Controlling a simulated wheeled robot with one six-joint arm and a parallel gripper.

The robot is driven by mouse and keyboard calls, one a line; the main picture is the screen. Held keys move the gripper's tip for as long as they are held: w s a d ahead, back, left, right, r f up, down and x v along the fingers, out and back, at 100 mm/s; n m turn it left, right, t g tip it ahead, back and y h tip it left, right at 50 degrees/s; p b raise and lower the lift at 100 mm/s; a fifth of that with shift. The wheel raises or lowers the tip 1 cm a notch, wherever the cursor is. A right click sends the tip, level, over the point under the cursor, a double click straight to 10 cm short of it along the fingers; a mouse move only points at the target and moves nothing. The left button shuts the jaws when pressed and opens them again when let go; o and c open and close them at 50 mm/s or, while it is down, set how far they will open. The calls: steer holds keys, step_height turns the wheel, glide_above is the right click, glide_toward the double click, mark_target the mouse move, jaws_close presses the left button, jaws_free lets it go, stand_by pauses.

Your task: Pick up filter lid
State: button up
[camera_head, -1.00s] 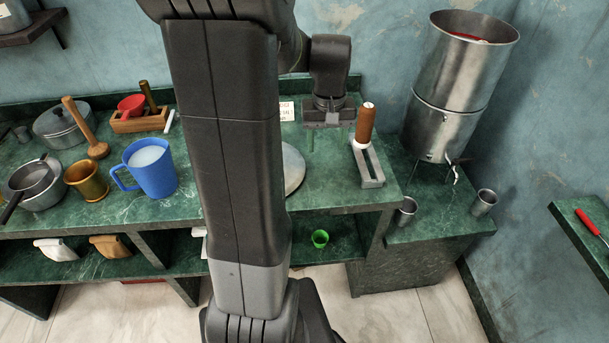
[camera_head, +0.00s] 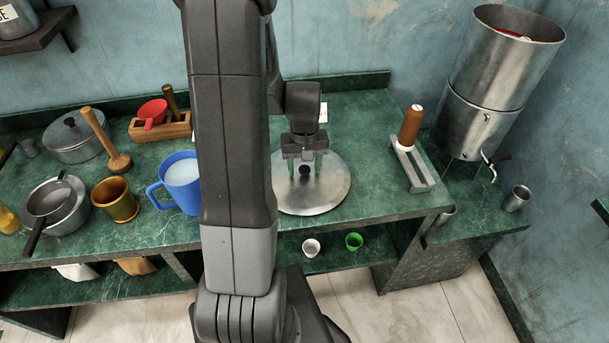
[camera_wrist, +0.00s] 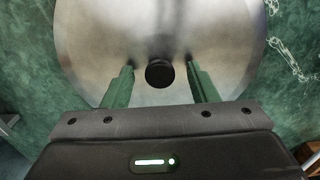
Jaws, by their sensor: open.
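The filter lid (camera_head: 322,193) is a round, flat metal disc with a small black knob (camera_head: 304,171) at its middle. It lies on the green marble counter. My gripper (camera_head: 305,165) is over the lid, its fingers pointing down. In the wrist view the two green fingers (camera_wrist: 160,82) are open, one on each side of the black knob (camera_wrist: 159,74), with gaps between them and it. The lid (camera_wrist: 105,35) fills most of that view. I cannot tell how high the fingertips are above the lid. My arm hides the lid's left edge in the head view.
A blue mug (camera_head: 182,178) stands left of my arm. A brown-handled metal tool (camera_head: 412,150) stands right of the lid. The steel water filter (camera_head: 485,85) is at the right.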

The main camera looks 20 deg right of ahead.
steer(key=shift+c, duration=0.2)
jaws_close()
